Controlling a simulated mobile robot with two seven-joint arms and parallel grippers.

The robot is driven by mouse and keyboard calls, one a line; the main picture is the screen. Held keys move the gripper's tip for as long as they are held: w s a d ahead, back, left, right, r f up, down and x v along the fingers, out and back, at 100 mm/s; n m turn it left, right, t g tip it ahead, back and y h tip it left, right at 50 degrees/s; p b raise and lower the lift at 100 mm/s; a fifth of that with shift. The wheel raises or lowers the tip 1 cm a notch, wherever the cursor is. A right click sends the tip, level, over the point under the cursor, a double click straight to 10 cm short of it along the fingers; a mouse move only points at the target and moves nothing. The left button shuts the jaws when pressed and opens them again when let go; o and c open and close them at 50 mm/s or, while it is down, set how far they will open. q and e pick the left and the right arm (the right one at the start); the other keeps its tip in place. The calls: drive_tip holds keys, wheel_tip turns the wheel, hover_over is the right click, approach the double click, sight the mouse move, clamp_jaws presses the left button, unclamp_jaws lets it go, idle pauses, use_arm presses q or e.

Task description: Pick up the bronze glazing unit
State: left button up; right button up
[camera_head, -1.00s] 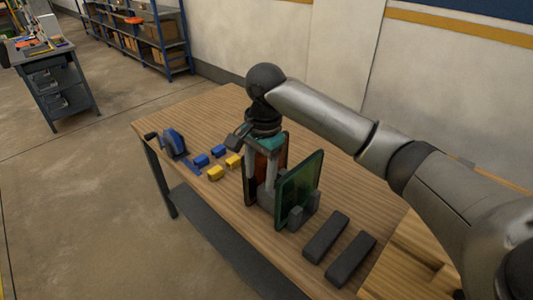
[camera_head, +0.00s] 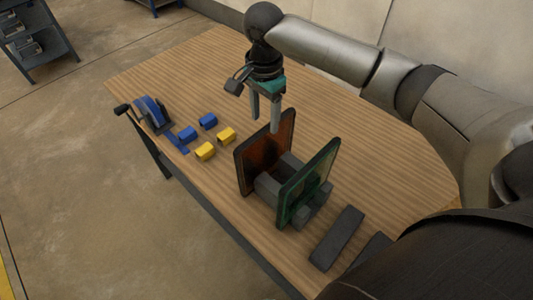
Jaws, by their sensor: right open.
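The bronze glazing unit (camera_head: 262,148) is a dark-framed, reddish-brown pane. It stands upright on the wooden table (camera_head: 180,75), in grey support blocks (camera_head: 270,187). A green glazing unit (camera_head: 308,182) stands upright beside it, to the right. My right gripper (camera_head: 264,122) points down with its two fingers apart and empty. The fingers show just above and behind the top edge of the bronze unit; whether they touch it I cannot tell. My left gripper does not show.
Blue blocks (camera_head: 208,120) and yellow blocks (camera_head: 205,151) lie left of the panes. A blue tool with a dark handle (camera_head: 152,112) is at the left edge. A dark flat bar (camera_head: 337,238) lies at the front right. The table's back is clear.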

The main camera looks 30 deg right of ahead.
sight(265, 129)
wheel_tip(265, 129, down, 2)
drive_tip(key=shift+f, duration=0.7)
drive_tip(key=f, duration=0.2)
drive_tip(key=f+b, duration=0.1)
drive_tip(key=shift+w+d+f, duration=0.1)
drive_tip(key=shift+d+f, duration=0.2)
drive_tip(key=shift+f, duration=0.55)
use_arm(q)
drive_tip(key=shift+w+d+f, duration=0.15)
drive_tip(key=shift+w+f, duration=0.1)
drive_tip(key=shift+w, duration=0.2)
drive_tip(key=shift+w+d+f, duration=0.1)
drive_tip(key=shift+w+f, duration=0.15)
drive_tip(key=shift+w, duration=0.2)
use_arm(e)
drive_tip(key=shift+c, duration=1.3)
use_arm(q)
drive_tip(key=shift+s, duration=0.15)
use_arm(e)
clamp_jaws()
